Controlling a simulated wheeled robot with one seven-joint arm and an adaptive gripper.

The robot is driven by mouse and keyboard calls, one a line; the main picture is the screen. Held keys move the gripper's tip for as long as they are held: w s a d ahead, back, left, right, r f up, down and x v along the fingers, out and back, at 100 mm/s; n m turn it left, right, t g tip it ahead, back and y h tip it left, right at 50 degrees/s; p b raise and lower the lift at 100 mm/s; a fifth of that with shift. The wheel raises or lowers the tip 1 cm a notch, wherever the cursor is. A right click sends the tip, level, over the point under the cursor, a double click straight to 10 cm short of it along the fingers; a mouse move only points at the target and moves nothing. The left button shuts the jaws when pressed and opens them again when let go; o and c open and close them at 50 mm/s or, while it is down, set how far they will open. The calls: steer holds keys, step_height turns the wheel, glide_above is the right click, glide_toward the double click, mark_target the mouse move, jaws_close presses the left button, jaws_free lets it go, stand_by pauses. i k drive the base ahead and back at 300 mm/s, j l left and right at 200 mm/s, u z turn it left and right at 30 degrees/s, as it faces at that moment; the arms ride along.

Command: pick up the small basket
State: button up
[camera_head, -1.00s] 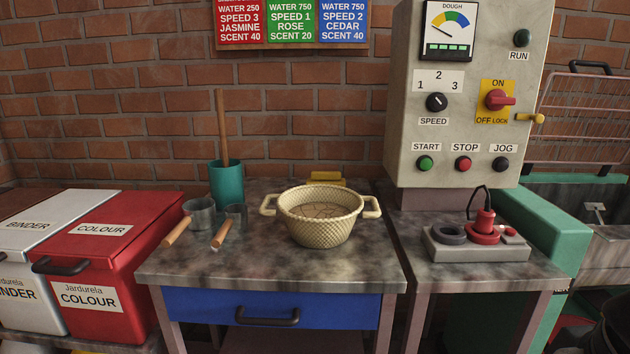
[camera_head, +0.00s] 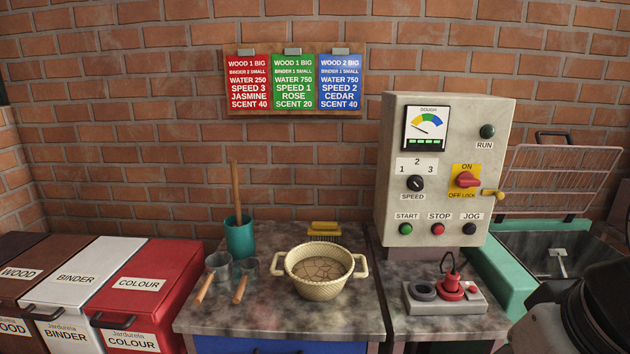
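The small basket (camera_head: 320,289) is a cream woven bowl with two side handles. It stands upright on the grey stone-like tabletop (camera_head: 225,316), near its right side. Its inside bottom shows a brownish cracked-looking pattern. Part of my arm shows dark at the lower right edge of the head view. My gripper's fingers are not visible in this view.
Two metal scoops (camera_head: 218,264) (camera_head: 248,268) with wooden handles lie left of the basket. A teal cup (camera_head: 240,238) with a wooden stick stands behind them, and a yellow brush (camera_head: 325,229) behind the basket. The control box (camera_head: 446,170) rises at the right, above a grey socket block (camera_head: 440,301).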

mark_target(318, 270)
steer(key=z, duration=1.25)
steer(key=u, duration=1.6)
steer(key=i+l+z, duration=0.35)
steer(key=i+l, duration=0.1)
steer(key=l, duration=0.05)
